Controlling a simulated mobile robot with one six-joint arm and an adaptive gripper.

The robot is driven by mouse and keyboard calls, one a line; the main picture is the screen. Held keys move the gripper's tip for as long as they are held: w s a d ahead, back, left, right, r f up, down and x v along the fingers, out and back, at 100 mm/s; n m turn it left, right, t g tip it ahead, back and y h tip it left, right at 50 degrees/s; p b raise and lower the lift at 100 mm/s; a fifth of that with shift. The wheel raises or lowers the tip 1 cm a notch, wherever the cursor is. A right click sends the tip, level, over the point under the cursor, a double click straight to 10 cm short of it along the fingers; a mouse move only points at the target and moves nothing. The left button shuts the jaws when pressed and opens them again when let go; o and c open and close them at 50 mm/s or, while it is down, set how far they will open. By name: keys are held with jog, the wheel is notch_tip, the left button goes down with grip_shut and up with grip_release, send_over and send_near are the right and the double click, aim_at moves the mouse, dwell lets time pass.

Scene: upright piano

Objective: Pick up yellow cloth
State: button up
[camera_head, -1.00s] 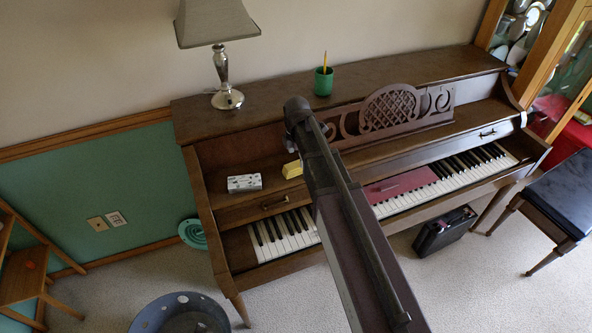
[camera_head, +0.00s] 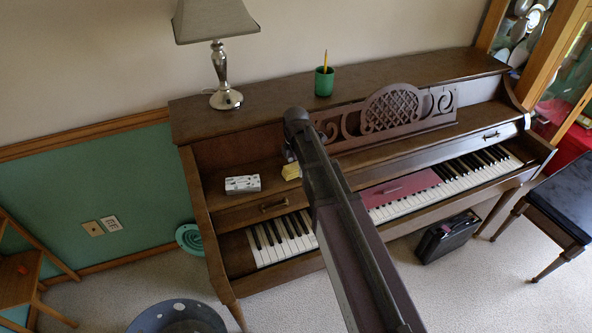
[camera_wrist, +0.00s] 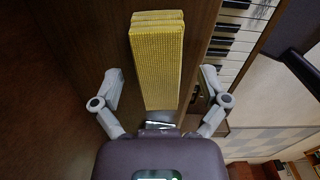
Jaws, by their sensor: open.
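The yellow cloth (camera_wrist: 157,62) is a folded, textured stack on the piano's brown wooden ledge. In the wrist view it lies upright in the picture, ahead of and partly between my fingers. My gripper (camera_wrist: 161,90) is open, with one grey finger on each side of the cloth's lower part and a gap on both sides. In the head view a small part of the cloth (camera_head: 291,171) shows just left of my arm, which hides the rest of it and the gripper.
A patterned white box (camera_head: 242,184) lies left of the cloth on the ledge. The lattice music stand (camera_head: 390,108) rises to the right. A lamp (camera_head: 224,75) and a green cup with a pencil (camera_head: 324,82) stand on the piano top. Keys (camera_head: 285,238) lie below the ledge.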

aim_at(297, 167)
jog(key=shift+c, duration=0.2)
jog(key=c, duration=1.2)
jog(key=shift+o, duration=0.2)
jog(key=shift+r, duration=0.1)
notch_tip(297, 167, up, 2)
jog(key=p, duration=0.2)
jog(key=shift+r+p, duration=0.25)
jog(key=shift+p, duration=0.15)
jog(key=shift+s+r+p, duration=0.5)
jog(key=shift+r+p, duration=0.05)
jog(key=s+d+r+p, duration=0.1)
jog(key=s+d, duration=0.1)
jog(key=s, duration=1.3)
jog(key=shift+d+r, duration=0.1)
